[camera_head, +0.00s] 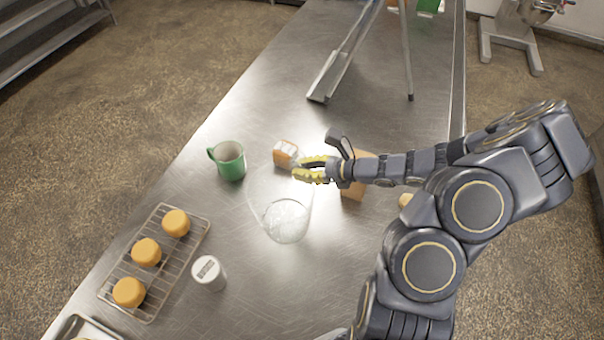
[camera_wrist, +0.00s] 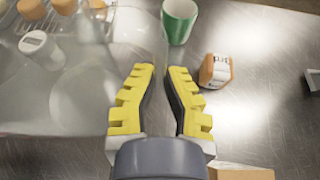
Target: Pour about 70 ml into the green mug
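The green mug (camera_head: 231,163) stands upright on the steel table, its handle to the left; it also shows at the top of the wrist view (camera_wrist: 179,20). A clear glass vessel (camera_head: 286,222) stands on the table below my gripper in the head view. Its outline is faint, and I cannot tell how much it holds. It fills the left of the wrist view (camera_wrist: 80,98). My gripper (camera_head: 302,169) has yellow fingers, which stand apart in the wrist view (camera_wrist: 161,70) with nothing clearly between them. The glass lies beside the left finger; any handle is hard to make out.
An orange-and-white block (camera_head: 285,153) sits just beyond my fingertips. A brown box (camera_head: 357,176) is under my wrist. A white lidded jar (camera_head: 208,272) and a wire rack (camera_head: 149,318) of orange buns stand at left. A metal stand (camera_head: 330,77) is at the back.

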